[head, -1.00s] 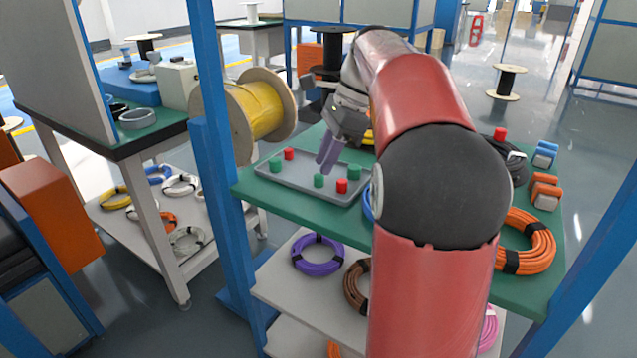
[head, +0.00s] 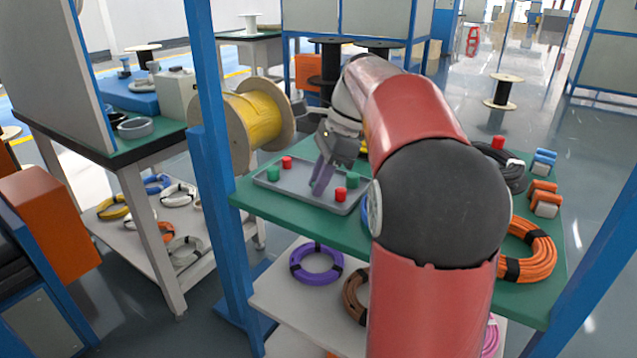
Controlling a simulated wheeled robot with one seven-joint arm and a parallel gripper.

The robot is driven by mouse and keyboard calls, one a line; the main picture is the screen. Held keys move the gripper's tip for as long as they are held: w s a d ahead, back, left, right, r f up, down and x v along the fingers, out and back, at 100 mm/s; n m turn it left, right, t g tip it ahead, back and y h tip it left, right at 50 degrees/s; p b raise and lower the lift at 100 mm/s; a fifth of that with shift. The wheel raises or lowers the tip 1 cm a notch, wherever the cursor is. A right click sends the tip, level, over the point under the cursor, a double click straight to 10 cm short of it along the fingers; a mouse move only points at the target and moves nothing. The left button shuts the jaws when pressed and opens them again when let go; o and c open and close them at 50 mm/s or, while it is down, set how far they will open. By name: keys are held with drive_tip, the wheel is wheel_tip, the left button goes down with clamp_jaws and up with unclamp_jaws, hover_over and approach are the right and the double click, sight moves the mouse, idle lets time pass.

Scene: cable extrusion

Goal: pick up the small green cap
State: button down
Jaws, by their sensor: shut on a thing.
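A grey tray (head: 290,197) lies on the green table top. My gripper (head: 316,192) reaches down into the middle of the tray, its purple-grey fingers shut on a small green cap. That cap is hidden behind the fingers now. Another green cap (head: 273,173) stands at the tray's left end, and a third green cap (head: 352,179) stands to the right of my gripper.
A red cap (head: 286,162) stands near the left green cap. Another red cap (head: 340,194) stands close to the right of my fingers. An orange cable coil (head: 527,248) lies on the table's right side. A blue post (head: 209,150) rises left of the table.

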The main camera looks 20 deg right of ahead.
drive_tip(key=shift+r, duration=0.65)
wheel_tip(320, 180, up, 3)
drive_tip(key=shift+f+p, duration=0.2)
drive_tip(key=shift+p, duration=0.3)
drive_tip(key=s+d, duration=0.1)
drive_tip(key=d, duration=0.5)
drive_tip(key=s+d+p, duration=0.1)
drive_tip(key=d, duration=0.4)
drive_tip(key=s+d, duration=0.1)
drive_tip(key=d, duration=0.5)
drive_tip(key=shift+s+d+f, duration=0.25)
drive_tip(key=shift+s+d, duration=0.05)
drive_tip(key=shift+d, duration=0.05)
drive_tip(key=c, duration=2)
unclamp_jaws()
drive_tip(key=shift+c, duration=0.2)
drive_tip(key=shift+a, duration=0.15)
